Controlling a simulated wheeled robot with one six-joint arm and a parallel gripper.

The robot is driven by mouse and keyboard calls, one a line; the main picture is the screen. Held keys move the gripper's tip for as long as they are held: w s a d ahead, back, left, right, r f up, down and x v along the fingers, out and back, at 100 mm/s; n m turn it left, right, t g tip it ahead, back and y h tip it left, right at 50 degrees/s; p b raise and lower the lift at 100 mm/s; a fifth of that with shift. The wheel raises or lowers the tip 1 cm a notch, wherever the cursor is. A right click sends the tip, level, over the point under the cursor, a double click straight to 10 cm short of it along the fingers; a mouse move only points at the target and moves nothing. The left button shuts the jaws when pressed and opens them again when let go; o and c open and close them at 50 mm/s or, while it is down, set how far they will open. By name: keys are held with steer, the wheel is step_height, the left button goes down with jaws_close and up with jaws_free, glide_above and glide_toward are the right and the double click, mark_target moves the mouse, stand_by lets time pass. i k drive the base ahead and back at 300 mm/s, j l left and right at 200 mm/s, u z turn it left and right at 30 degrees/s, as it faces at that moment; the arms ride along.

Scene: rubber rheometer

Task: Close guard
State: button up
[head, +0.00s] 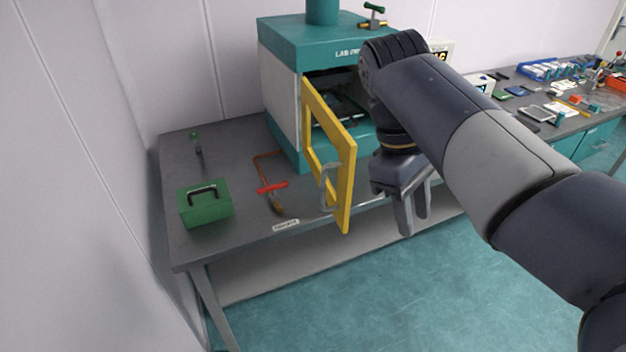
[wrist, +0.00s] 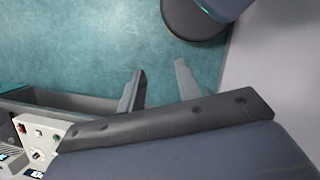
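The yellow guard (head: 345,170) is a framed door on the front of the teal and white lab press (head: 282,90). It stands swung open, jutting out from the press's left front edge over the front of the bench. A grey handle (head: 326,188) is on its lower part. My gripper (head: 414,227) points down just right of the guard's free edge, apart from it, in front of the bench. Its two fingers are spread with nothing between them, as the wrist view (wrist: 161,68) also shows. The guard is not visible in the wrist view. My arm hides the press's right front.
A green toolbox (head: 205,208) and a red-handled tool (head: 272,188) lie on the grey bench (head: 185,160) left of the guard. Blue bins (head: 538,68) and small items crowd the bench at right. The teal floor (head: 400,300) in front is clear.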

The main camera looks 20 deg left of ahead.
mark_target(339, 202)
steer(key=i+j+u, duration=0.1)
steer(key=i+u, duration=0.7)
steer(key=k+l, duration=0.05)
